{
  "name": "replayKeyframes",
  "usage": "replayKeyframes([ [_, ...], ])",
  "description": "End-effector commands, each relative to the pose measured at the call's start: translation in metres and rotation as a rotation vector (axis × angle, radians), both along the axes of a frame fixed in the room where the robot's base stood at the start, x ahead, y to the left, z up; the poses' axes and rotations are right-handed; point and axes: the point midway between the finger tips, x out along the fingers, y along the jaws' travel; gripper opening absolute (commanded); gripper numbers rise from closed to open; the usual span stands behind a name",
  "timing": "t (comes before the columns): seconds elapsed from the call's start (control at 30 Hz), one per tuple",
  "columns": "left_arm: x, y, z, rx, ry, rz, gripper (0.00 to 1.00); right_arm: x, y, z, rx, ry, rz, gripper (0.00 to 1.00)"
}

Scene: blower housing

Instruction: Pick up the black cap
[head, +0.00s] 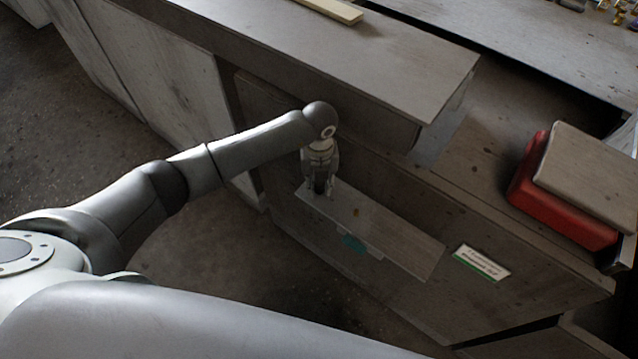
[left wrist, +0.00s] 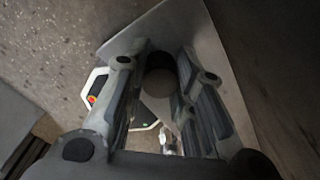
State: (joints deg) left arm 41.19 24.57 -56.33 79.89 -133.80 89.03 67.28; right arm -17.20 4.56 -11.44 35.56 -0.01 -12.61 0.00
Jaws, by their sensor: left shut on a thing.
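In the left wrist view, the black cap (left wrist: 160,73) shows as a dark, rounded piece between the two fingers. My left gripper (left wrist: 163,65) is shut on it, with a finger on either side. In the head view my left gripper (head: 319,192) points down over the left end of a narrow grey shelf (head: 400,243). There the cap is hard to make out among the dark fingers. I cannot tell whether it still touches the shelf. My right gripper is in neither view.
The shelf juts from a wooden cabinet front and has a teal label (head: 355,243). A tiny orange-brown spot (head: 357,212) shows on it. A white-and-green sign (head: 482,263) is on the right. A worktop (head: 380,62) overhangs behind. A red box (head: 560,205) stands far right.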

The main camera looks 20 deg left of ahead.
Motion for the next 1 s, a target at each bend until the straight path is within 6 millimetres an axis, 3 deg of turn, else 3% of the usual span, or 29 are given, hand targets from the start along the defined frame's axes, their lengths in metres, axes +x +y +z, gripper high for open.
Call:
replayKeyframes([
  [0.27, 0.001, 0.000, 0.006, -0.001, -0.004, -0.001, 0.08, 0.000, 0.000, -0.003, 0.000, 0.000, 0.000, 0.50],
  [0.47, 0.002, 0.000, 0.028, 0.000, -0.007, -0.002, 0.08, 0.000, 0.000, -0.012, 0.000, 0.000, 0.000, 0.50],
  [0.77, -0.028, -0.030, 0.079, -0.004, -0.006, -0.007, 0.08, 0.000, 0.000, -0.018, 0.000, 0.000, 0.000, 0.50],
  [0.83, -0.038, -0.039, 0.094, -0.003, -0.007, -0.008, 0.08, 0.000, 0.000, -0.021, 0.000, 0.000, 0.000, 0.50],
  [1.0, -0.069, -0.069, 0.110, -0.002, -0.003, -0.007, 0.08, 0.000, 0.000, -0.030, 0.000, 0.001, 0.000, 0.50],
])
